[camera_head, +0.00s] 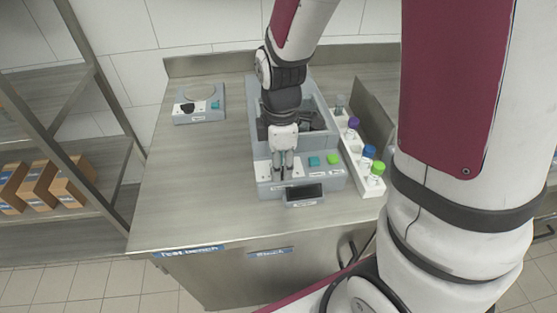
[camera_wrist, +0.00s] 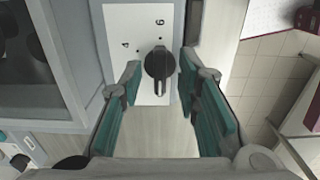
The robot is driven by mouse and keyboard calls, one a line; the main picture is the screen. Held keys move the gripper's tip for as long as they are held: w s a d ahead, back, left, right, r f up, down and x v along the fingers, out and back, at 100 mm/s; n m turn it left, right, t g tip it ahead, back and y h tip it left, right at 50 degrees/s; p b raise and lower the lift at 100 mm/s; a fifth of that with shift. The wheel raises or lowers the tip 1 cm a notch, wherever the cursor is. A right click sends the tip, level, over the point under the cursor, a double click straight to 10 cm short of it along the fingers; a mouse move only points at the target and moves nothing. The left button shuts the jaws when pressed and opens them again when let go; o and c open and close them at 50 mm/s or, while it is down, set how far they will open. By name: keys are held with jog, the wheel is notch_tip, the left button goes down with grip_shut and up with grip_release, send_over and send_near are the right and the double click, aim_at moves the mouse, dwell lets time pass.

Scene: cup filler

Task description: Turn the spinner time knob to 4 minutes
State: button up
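The spinner (camera_head: 300,175) is a grey box with a white front panel on the bench. Its time knob (camera_wrist: 158,62) is a dark round dial with a raised bar in the wrist view. The bar runs roughly up and down the picture; which end is the pointer is not clear. Printed marks "4" (camera_wrist: 124,45) and "6" (camera_wrist: 160,22) lie to its upper left and above it. My gripper (camera_wrist: 161,64) is open, with one teal-padded finger on each side of the knob and visible gaps. In the head view my gripper (camera_head: 283,165) points down over the panel's left part and hides the knob.
A white rack (camera_head: 350,150) with colour-capped vials stands close on the right. A small scale-like device (camera_head: 199,104) sits at the back left. The left bench top is clear.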

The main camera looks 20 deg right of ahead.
grip_shut()
jog(key=shift+m, duration=0.4)
jog(key=m+p, duration=0.1)
jog(key=m, duration=0.3)
jog(key=shift+m+p, duration=0.3)
jog(key=shift+m, duration=0.1)
jog(key=m+p, duration=0.1)
jog(key=m, duration=0.4)
jog(key=shift+p, duration=0.3)
jog(key=m+p, duration=0.2)
jog(key=m, duration=0.4)
jog(key=shift+m, duration=0.4)
jog(key=m+p, duration=0.2)
jog(key=m, duration=0.4)
jog(key=shift+p, duration=0.35)
jog(key=shift+m, duration=0.3)
